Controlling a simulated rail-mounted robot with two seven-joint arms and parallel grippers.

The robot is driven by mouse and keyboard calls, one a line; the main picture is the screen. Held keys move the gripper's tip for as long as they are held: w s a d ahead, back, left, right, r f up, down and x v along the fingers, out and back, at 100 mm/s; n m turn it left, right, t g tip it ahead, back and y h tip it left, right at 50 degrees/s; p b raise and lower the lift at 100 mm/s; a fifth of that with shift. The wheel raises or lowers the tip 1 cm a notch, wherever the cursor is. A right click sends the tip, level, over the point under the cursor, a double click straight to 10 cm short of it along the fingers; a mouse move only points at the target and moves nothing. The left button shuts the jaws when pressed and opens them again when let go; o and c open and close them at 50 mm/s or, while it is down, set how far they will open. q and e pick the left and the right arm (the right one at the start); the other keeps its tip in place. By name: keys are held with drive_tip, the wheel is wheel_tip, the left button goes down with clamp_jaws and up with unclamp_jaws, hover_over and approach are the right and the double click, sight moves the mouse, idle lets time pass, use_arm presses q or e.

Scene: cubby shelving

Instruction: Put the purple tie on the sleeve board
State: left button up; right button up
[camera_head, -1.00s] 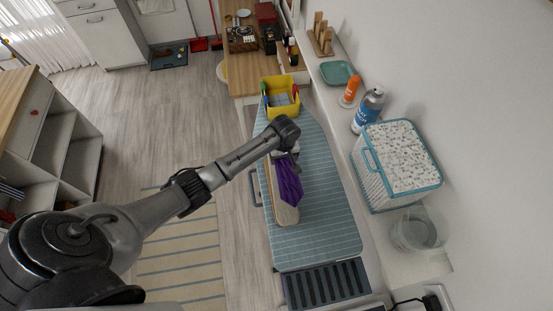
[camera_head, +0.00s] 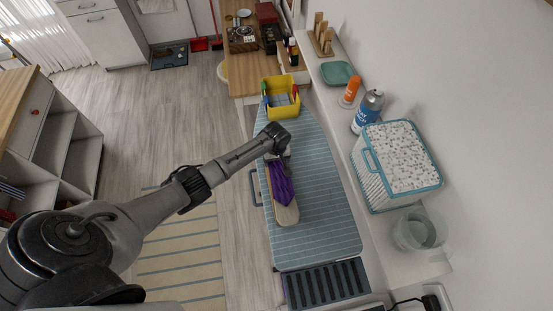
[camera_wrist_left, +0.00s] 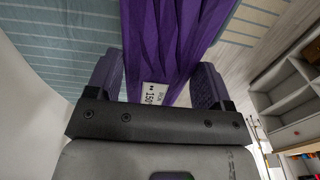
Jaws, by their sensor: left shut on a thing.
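The purple tie (camera_head: 281,184) hangs from my left gripper (camera_head: 277,155) over the sleeve board (camera_head: 287,215), a narrow pale board on the ironing board. The tie's lower part lies over or just above the sleeve board; I cannot tell whether it touches. In the left wrist view my left gripper (camera_wrist_left: 152,85) is shut on the tie (camera_wrist_left: 165,40), which fills the space between the fingers. A white tag (camera_wrist_left: 154,95) shows on it. The upper end of the sleeve board is hidden by the arm and tie. My right gripper is not in view.
The blue striped ironing board (camera_head: 330,220) lies beneath. A yellow bin (camera_head: 283,108) stands at its far end. A ledge at right holds a spray can (camera_head: 367,112), a white basket (camera_head: 400,165) and a clear container (camera_head: 418,232). Open floor lies left.

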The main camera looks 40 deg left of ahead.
use_arm(q)
drive_tip(key=shift+f, duration=0.15)
drive_tip(key=o, duration=0.9)
drive_tip(key=shift+o, duration=0.2)
wheel_tip(320, 180, up, 12)
drive_tip(key=s+d+f+m, duration=0.1)
drive_tip(key=s+d, duration=0.1)
drive_tip(key=s+d+f+m, duration=0.1)
drive_tip(key=s+d, duration=0.1)
drive_tip(key=s+d+f+m, duration=0.1)
drive_tip(key=s+d+m, duration=0.1)
drive_tip(key=s, duration=0.1)
drive_tip(key=shift+s+f+t, duration=0.1)
drive_tip(key=shift+f+t, duration=0.2)
drive_tip(key=s+d+r+m+t, duration=0.1)
drive_tip(key=s+d+r+m, duration=0.1)
drive_tip(key=s, duration=0.5)
drive_tip(key=s+d+r+m+t, duration=0.1)
drive_tip(key=s+d+r+m, duration=0.1)
drive_tip(key=s, duration=0.6)
drive_tip(key=s+d+r+m+t, duration=0.1)
drive_tip(key=s+d+r+m, duration=0.1)
drive_tip(key=s+m, duration=0.3)
drive_tip(key=shift+s+d, duration=0.8)
drive_tip(key=shift+s, duration=0.8)
